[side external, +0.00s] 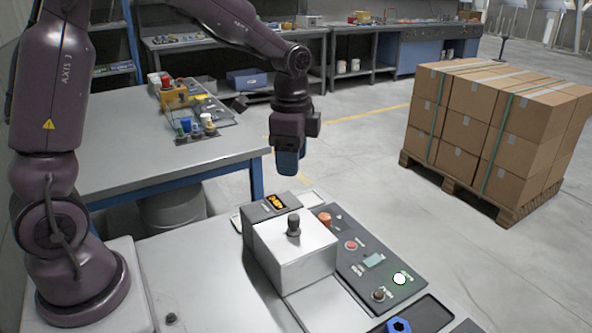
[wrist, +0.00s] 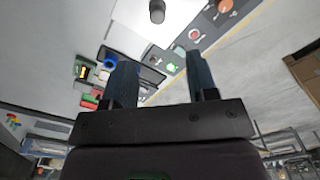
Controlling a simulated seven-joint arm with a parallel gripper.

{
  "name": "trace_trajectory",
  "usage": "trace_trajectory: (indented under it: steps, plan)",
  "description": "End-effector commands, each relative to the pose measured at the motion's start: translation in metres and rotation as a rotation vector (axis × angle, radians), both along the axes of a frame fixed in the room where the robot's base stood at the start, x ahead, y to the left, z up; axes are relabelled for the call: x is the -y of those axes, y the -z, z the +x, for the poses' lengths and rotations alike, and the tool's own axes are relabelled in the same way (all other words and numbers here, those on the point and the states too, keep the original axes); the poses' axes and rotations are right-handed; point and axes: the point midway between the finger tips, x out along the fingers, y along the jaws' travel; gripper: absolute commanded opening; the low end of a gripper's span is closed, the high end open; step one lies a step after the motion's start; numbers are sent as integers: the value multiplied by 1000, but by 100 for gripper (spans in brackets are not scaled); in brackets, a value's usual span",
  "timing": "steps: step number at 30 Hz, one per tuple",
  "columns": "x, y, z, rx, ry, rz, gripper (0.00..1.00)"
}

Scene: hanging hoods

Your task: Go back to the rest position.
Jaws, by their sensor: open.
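My gripper (side external: 290,163) hangs in the air above and behind the white box-shaped hood (side external: 295,252) with its dark knob (side external: 293,225). In the wrist view my two dark blue fingers (wrist: 163,85) stand apart with nothing between them. The wrist view also shows the hood's knob (wrist: 157,11) beyond the fingertips. The hood sits down on the bench beside the control panel (side external: 368,262). My gripper touches nothing that I can see. What is under the hood is hidden.
The panel has a red button (side external: 351,245), an orange knob (side external: 325,218) and a lit white-green button (side external: 400,278). A blue hexagonal part (side external: 398,326) lies in a tray at the front. A grey table (side external: 150,145) stands behind. Stacked cartons (side external: 490,125) stand on a pallet at the right.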

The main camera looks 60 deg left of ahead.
Motion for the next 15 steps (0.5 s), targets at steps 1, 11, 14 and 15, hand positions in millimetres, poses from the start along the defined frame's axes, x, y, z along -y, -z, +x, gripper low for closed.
trace_trajectory:
  steps: [1, 11, 14, 15]
  plan:
    - [0, 0, 0, 0, -24, 0, 53]
    - [8, -16, -50, 30, -448, 8, 53]
    - [14, -33, -71, 83, -554, 3, 53]
    - [16, -39, -80, 106, -597, -2, 53]
